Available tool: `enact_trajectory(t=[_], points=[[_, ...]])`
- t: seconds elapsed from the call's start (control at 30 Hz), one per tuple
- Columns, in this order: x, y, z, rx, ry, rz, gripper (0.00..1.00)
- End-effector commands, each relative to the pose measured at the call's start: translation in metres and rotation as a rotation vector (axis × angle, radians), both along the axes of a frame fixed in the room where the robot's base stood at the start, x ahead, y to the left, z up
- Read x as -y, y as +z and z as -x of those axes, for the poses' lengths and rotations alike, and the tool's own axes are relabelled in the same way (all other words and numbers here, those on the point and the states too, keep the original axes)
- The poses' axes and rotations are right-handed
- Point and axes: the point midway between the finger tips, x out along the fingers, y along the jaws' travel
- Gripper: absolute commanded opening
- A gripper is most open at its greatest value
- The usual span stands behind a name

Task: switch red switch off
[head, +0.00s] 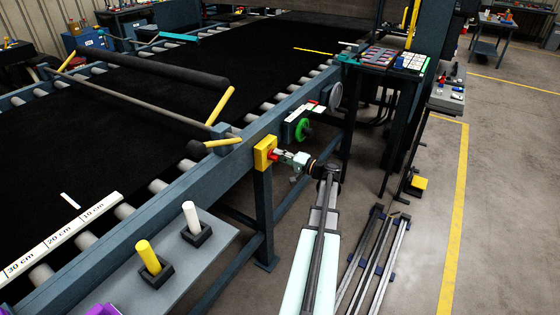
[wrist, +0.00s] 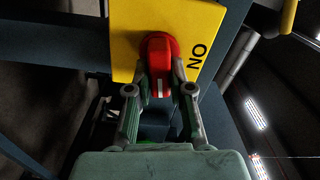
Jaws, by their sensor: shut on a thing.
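The red switch (wrist: 160,50) is a round knob with a raised grip on a yellow box (wrist: 125,30). Black letters "ON" stand on the box to the right of the knob in the wrist view. A white mark shows on the knob's grip. My gripper (wrist: 161,78) is shut on the knob's grip, one finger on each side. In the head view the yellow box (head: 262,156) is fixed to the blue side frame, and my gripper (head: 279,155) reaches it from the right. The red switch (head: 273,153) is partly hidden there by my fingers.
The blue conveyor frame (head: 190,198) runs along the box's side. A green wheel (head: 303,129) and a grey round part (head: 335,95) sit farther along it. A grey shelf (head: 190,255) with a yellow and a white handle is nearer.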

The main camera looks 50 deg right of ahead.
Motion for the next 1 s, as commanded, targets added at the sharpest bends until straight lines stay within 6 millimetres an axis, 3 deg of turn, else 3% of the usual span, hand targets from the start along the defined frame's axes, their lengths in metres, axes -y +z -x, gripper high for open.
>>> enact_trajectory(t=[0.4,0.9,0.93,1.0], points=[[0.0,-0.0035,-0.0002,-0.018,0.001,-0.204,0.0],[0.0001,-0.0028,-0.0003,-0.019,0.001,-0.233,0.0],[0.0001,-0.0028,-0.0003,-0.019,0.001,-0.233,0.24],[0.0001,-0.0028,-0.0002,-0.019,0.001,-0.233,0.46]])
